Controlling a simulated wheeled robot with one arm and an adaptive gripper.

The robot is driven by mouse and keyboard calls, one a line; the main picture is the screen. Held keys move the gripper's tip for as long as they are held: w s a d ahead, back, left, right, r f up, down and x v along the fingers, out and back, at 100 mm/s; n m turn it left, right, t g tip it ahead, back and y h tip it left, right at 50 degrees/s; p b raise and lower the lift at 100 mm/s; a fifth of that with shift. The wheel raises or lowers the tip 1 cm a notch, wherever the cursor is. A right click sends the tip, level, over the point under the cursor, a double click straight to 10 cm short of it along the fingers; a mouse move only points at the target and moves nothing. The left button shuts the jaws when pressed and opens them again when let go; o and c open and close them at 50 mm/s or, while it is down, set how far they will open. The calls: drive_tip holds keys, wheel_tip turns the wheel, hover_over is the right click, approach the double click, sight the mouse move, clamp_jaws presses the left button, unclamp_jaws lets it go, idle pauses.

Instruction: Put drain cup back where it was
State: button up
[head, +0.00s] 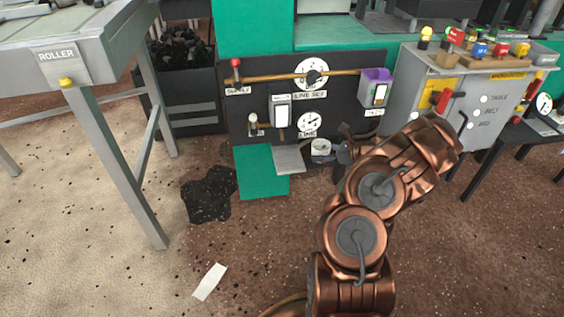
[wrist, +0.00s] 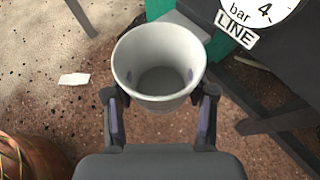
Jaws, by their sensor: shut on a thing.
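The drain cup (wrist: 158,62) is a pale grey, round, open cup that looks empty inside in the wrist view. My gripper (wrist: 160,105) is shut on it, with one finger on each side, and holds it upright above the floor. In the head view the cup (head: 321,149) shows small, just right of a grey shelf (head: 289,159) below the dark gauge panel (head: 240,120). My gripper (head: 342,152) is partly hidden there by my copper arm. I cannot tell whether the cup touches the shelf.
A green block (head: 262,175) stands below the panel. A dark wet patch (head: 208,194) and a white paper strip (head: 210,281) lie on the floor. The ROLLER table (head: 90,60) stands left, a grey control cabinet (head: 450,95) right. A LINE gauge (wrist: 265,8) is close to the cup.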

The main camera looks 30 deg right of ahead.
drive_tip(key=shift+s+d+f, duration=0.3)
drive_tip(key=shift+s+f, duration=0.1)
drive_tip(key=shift+f, duration=0.2)
drive_tip(key=b, duration=0.5)
hover_over(283, 160)
drive_tip(key=shift+s+f, duration=0.25)
drive_tip(key=shift+f, duration=0.45)
drive_tip(key=f+b, duration=0.1)
drive_tip(key=f, duration=0.1)
drive_tip(key=f+b, duration=0.1)
drive_tip(key=shift+w+a+f, duration=0.1)
drive_tip(key=shift+w+f, duration=0.1)
drive_tip(key=shift+f, duration=0.2)
drive_tip(key=shift+r, duration=0.15)
drive_tip(key=o, duration=1.1)
drive_tip(key=shift+o, duration=0.2)
